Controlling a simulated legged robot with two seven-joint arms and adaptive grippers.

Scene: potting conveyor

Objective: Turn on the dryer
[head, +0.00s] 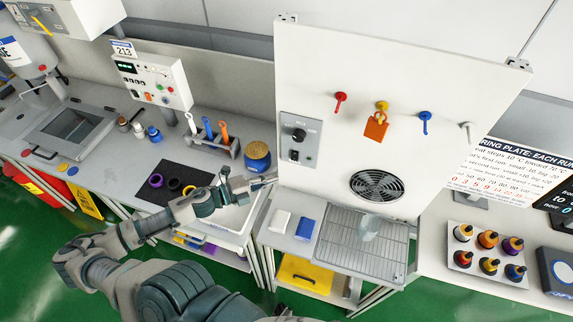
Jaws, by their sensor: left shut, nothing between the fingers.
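The dryer appears to be the large white upright panel (330,70) with a round black fan grille (376,187) low in its face. A grey control box (313,124) sits on its left edge, with a black knob (298,135) and a small switch (294,155) below it. My left gripper (268,180) is shut and empty. It shows just below the control box, near the panel's lower left edge; I cannot tell whether it touches anything. My right gripper is not in view.
Red, yellow, blue and white hooks cross the panel; an orange tag (376,126) hangs from the yellow one. A wire rack (340,245) with a clear cup (369,228) lies below. A blue jar (257,157) and a tool holder (214,142) stand left of the panel.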

